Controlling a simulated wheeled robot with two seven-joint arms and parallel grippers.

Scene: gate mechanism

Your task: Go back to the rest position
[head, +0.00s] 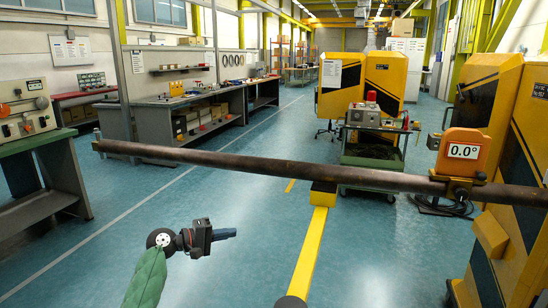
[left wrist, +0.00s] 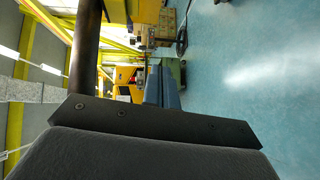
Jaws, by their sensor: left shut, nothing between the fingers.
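A long dark metal bar (head: 290,168) spans the head view, close to level, dropping slightly to the right. An orange box (head: 463,153) with a display reading 0.0° sits at its right part. My left gripper (head: 234,233) is below the bar in the picture, apart from it, with blue fingers shut and empty. The fingers also show in the left wrist view (left wrist: 161,86), with the dark bar (left wrist: 86,45) upright to their left. My right gripper is not in view.
A yellow floor beam with a yellow-and-black top (head: 323,190) stands under the bar. Yellow machine housings (head: 490,110) are at the right. A green cart (head: 375,150) stands behind the bar. Workbenches (head: 180,110) line the left. Open blue floor surrounds my left gripper.

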